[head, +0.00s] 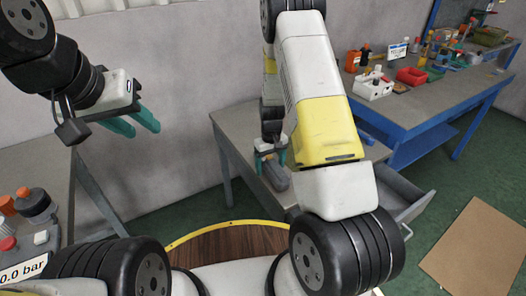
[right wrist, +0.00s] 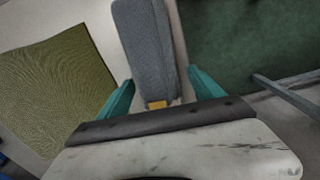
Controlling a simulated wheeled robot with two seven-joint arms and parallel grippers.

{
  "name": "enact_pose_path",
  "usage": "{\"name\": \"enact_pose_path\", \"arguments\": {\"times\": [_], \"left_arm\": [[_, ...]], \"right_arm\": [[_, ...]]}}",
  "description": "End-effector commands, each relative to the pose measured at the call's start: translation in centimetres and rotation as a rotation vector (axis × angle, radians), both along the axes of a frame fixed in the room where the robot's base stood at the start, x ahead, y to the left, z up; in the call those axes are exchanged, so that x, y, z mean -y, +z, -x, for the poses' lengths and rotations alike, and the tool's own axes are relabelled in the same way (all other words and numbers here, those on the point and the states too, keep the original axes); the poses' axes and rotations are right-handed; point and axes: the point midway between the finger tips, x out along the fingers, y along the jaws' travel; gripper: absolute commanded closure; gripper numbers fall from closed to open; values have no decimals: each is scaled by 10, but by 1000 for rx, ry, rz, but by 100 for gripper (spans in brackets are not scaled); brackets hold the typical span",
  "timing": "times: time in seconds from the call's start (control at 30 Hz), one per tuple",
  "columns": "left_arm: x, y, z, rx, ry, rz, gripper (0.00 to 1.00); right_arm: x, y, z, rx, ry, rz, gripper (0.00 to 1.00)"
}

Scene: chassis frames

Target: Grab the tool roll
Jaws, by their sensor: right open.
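A grey padded roll with a small orange-yellow tab, which looks like the tool roll, lies on the grey table (head: 230,128). It shows in the head view (head: 275,179) and the right wrist view (right wrist: 147,50). My right gripper (head: 270,158) is open above the near end of the roll. In the right wrist view its two teal fingers (right wrist: 160,88) stand on either side of the roll, with gaps visible. My right arm hides part of the table. My left gripper (head: 145,130) is raised at the left, open and empty.
An olive mat (right wrist: 45,90) lies beside the roll. An open drawer (head: 405,200) juts out at the table's right. A blue-framed bench (head: 405,115) behind holds bins and bottles. A cardboard sheet (head: 478,250) lies on the floor. Another table stands at left.

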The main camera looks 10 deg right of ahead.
Motion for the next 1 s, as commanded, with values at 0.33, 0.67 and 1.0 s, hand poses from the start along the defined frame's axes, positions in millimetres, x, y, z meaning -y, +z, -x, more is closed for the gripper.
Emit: {"name": "enact_pose_path", "arguments": {"times": [0.33, 0.67, 1.0], "left_arm": [[0, 0, 0, 0, 0, 0, 64], [0, 0, 0, 0, 0, 0, 64], [0, 0, 0, 0, 0, 0, 64]], "right_arm": [[0, -6, 0, 0, 0, 0, 31], [0, -6, 0, 0, 0, 0, 96], [0, -5, 0, 1, 0, 0, 100]]}}
